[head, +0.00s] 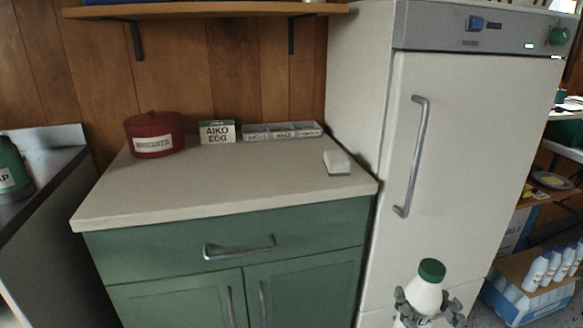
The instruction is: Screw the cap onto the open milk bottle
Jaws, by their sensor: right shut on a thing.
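A white milk bottle (423,295) is at the bottom of the head view, in front of the fridge, leaning slightly. A green cap (432,269) sits on its top; I cannot tell how tightly it is screwed. My right gripper (426,318) is shut on the bottle, its grey fingers on either side of the body below the neck. The lower part of the bottle is hidden by the fingers and the frame edge. My left gripper is not in view.
A tall fridge (470,150) stands right. A blue crate (530,306) of white bottles is at lower right.

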